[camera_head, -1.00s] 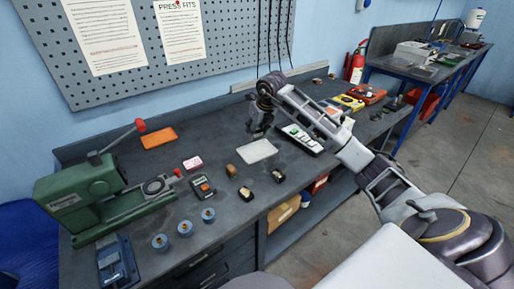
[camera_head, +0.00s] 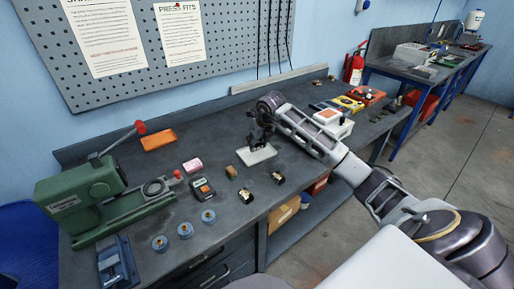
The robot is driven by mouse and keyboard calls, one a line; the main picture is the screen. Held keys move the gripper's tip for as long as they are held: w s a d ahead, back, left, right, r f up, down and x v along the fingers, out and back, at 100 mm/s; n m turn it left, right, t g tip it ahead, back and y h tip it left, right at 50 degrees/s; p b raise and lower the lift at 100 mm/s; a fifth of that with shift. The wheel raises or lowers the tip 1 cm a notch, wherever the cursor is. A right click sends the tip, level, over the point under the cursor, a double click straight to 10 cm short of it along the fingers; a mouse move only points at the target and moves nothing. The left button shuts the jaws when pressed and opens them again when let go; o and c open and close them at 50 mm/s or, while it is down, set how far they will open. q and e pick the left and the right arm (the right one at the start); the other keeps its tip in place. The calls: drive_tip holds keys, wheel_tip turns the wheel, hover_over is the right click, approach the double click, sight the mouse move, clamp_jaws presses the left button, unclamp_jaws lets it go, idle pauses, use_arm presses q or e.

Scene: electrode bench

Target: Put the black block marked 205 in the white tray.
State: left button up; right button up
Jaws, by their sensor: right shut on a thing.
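The white tray (camera_head: 266,155) lies flat on the dark bench in the middle of the head view. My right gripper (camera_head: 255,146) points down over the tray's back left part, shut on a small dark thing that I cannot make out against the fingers. I cannot tell whether that thing touches the tray. Two dark blocks with pale tops, one (camera_head: 278,178) at the front edge and one (camera_head: 246,196) to its left, stand in front of the tray. Their marks are too small to read. My left gripper is out of view.
A brown block (camera_head: 231,172), a dark meter (camera_head: 202,189) and a pink-and-white box (camera_head: 193,165) stand left of the tray. An orange tray (camera_head: 159,139) lies farther back. A green press (camera_head: 95,200) fills the bench's left end.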

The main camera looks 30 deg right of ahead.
drive_tip(key=shift+f, duration=1.2)
drive_tip(key=shift+f, duration=0.1)
drive_tip(key=o, duration=1.2)
drive_tip(key=v, duration=1.2)
drive_tip(key=shift+s, duration=0.15)
